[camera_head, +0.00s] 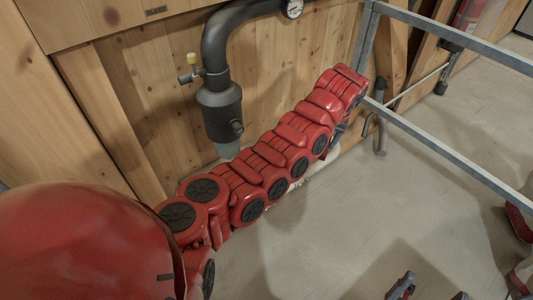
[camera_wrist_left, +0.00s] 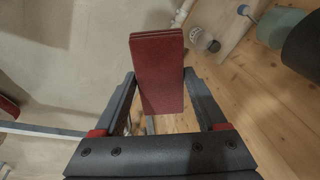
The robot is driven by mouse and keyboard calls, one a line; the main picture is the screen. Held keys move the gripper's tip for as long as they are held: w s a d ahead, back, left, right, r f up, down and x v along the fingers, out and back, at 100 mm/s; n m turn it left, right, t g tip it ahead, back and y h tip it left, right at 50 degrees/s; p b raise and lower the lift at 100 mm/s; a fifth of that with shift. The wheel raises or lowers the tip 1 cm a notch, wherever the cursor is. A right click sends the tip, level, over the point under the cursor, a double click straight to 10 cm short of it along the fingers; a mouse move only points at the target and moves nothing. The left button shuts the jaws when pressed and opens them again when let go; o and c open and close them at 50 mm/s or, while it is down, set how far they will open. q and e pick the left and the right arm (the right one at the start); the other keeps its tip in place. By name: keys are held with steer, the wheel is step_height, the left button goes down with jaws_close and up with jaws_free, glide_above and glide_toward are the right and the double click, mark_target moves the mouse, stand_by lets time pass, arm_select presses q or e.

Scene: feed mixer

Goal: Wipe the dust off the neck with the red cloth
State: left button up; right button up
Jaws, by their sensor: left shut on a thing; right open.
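The red cloth (camera_wrist_left: 157,70) shows in the left wrist view as a flat, folded dark-red piece between the fingers of my left gripper (camera_wrist_left: 157,103), which is shut on it. In the head view my red left arm hides this gripper and the cloth. A dark vertical pipe body (camera_head: 218,105) with a grey-green lower end (camera_head: 227,150), possibly the neck, stands by the wooden wall. In the left wrist view the grey-green part (camera_wrist_left: 279,25) is at the upper right, apart from the cloth. I cannot make out dust. My right gripper (camera_head: 431,290) is open and empty at the bottom edge.
A black curved pipe (camera_head: 216,38) with a gauge (camera_head: 292,8) and a yellow-capped valve (camera_head: 191,68) is above the pipe body. A grey metal frame (camera_head: 450,148) crosses the right side. The wooden wall (camera_head: 275,70) is behind. Concrete floor (camera_head: 400,215) lies open in front.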

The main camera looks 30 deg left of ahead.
arm_select(q)
steer(key=s+a+f+n+t+y+p, duration=0.1)
steer(key=s+a+f+n+y, duration=0.1)
steer(key=s+a+f+y, duration=0.4)
steer(key=s+a+f+n+y+p, duration=0.1)
steer(key=s+a+f+n+y, duration=0.15)
steer(key=f, duration=0.65)
steer(key=s+a+r+t+y, duration=0.1)
steer(key=s+a+r+y, duration=0.3)
steer(key=a+y, duration=0.15)
step_height(320, 180, up, 10)
steer(key=s+m+t+p, duration=0.1)
steer(key=s+m+t, duration=0.1)
steer(key=t, duration=0.1)
steer(key=p+x, duration=0.1)
steer(key=x, duration=0.5)
steer(key=shift+a+t+p, duration=0.25)
steer(key=shift+t+p, duration=0.05)
steer(key=shift+p, duration=0.05)
steer(key=shift+b+x, duration=0.45)
steer(key=shift+x, duration=0.55)
